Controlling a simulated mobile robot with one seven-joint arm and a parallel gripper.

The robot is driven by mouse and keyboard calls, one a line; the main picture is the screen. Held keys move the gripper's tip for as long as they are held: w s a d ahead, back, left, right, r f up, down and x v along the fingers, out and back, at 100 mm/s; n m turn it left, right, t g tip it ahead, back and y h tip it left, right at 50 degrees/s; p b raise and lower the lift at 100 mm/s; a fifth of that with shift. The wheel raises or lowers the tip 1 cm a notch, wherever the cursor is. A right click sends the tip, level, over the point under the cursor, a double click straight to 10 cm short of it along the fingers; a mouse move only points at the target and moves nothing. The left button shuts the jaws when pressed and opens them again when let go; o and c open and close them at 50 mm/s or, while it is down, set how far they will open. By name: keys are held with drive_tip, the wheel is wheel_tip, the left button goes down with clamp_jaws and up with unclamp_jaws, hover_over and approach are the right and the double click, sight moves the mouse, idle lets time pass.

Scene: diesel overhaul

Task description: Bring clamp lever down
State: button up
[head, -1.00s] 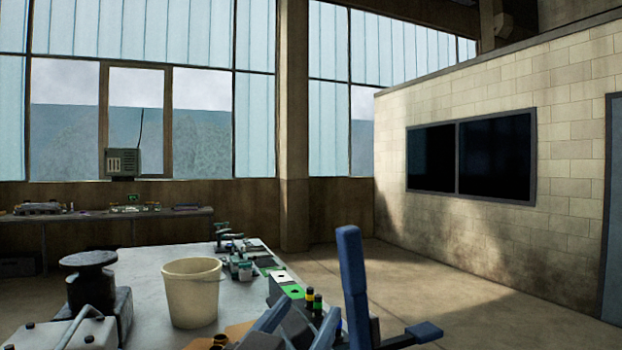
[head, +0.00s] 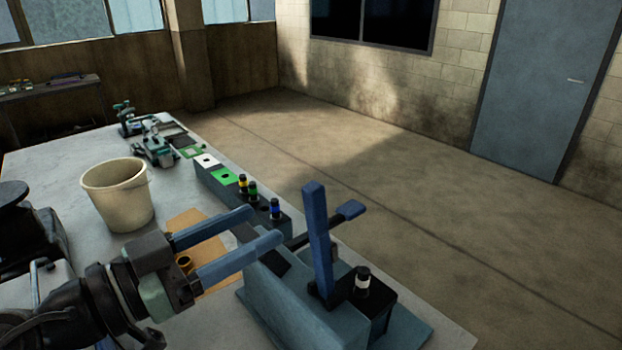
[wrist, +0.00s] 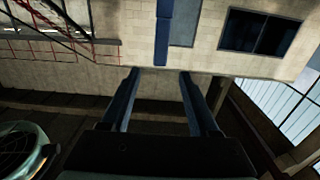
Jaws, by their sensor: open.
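The clamp stands on a blue-grey fixture (head: 300,305) at the table's near right end. Its blue lever (head: 317,240) stands upright, nearly vertical. In the wrist view, a blue bar, likely the lever (wrist: 163,35), shows ahead of the gap between my fingertips (wrist: 159,74). I cannot tell the exact distance.
A cream bucket (head: 117,195) stands on the pale table (head: 70,155) behind my arm. A block with coloured caps (head: 240,190) lies along the table's right edge. A dark knob with a white band (head: 362,282) sits beside the lever. The floor to the right is clear.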

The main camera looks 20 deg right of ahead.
sight(307, 200)
drive_tip(key=p+x, duration=0.4)
drive_tip(key=x, duration=0.5)
drive_tip(key=shift+w+d, duration=0.1)
drive_tip(key=shift+d, duration=0.2)
drive_tip(key=shift+w+d+f, duration=0.1)
drive_tip(key=shift+w+d, duration=0.15)
drive_tip(key=shift+d, duration=0.35)
clamp_jaws()
idle(0.4)
